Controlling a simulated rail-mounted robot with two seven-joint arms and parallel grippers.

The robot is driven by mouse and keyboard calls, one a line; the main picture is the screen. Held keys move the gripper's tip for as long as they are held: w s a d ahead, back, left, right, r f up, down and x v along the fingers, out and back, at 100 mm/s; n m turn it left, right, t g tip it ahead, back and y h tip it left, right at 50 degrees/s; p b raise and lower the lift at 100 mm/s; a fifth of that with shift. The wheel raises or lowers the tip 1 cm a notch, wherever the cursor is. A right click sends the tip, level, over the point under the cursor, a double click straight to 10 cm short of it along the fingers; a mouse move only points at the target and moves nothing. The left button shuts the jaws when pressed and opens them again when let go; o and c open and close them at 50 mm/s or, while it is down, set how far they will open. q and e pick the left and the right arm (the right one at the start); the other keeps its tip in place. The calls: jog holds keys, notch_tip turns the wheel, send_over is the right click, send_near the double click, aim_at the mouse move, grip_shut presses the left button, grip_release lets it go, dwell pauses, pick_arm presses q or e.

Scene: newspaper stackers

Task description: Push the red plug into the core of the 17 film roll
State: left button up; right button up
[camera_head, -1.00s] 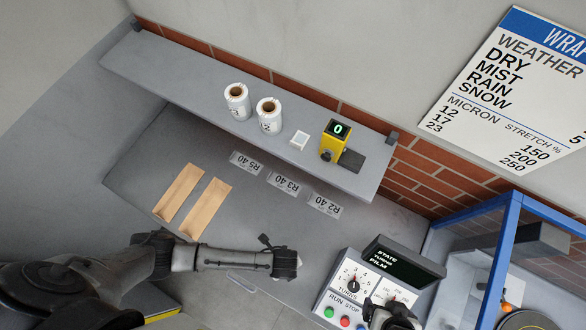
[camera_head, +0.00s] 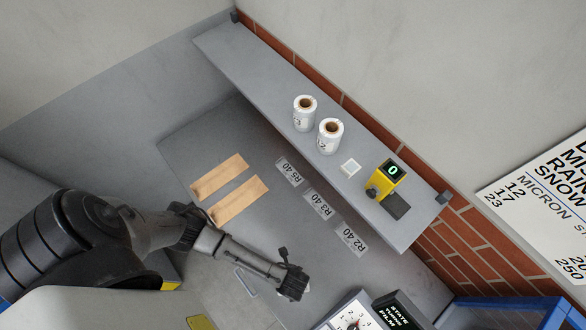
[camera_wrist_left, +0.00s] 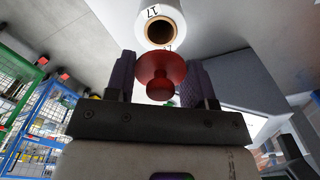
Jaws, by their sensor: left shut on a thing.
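The red plug (camera_wrist_left: 160,72) is in the left wrist view, between the two dark purple fingers of my left gripper (camera_wrist_left: 158,78), which is shut on it. Its wide flange faces away from me and its knob points toward the camera. Just beyond it is the white film roll marked 17 (camera_wrist_left: 174,8), with its brown-rimmed open core (camera_wrist_left: 160,30) facing the plug. The plug is below the core opening in the picture; I cannot tell the gap. In the head view my left gripper (camera_head: 292,284) is low at centre; the plug cannot be made out there. My right gripper is out of view.
Brown paper strips (camera_head: 238,200) lie on the bench. Wire cages (camera_wrist_left: 45,120) show left in the wrist view.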

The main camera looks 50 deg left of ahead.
pick_arm(q)
jog(key=shift+f+b, duration=0.9)
jog(key=shift+f, duration=0.85)
jog(key=shift+p, duration=0.3)
dwell(0.4)
dwell(0.5)
jog(key=shift+p, duration=0.5)
jog(key=shift+f, duration=0.35)
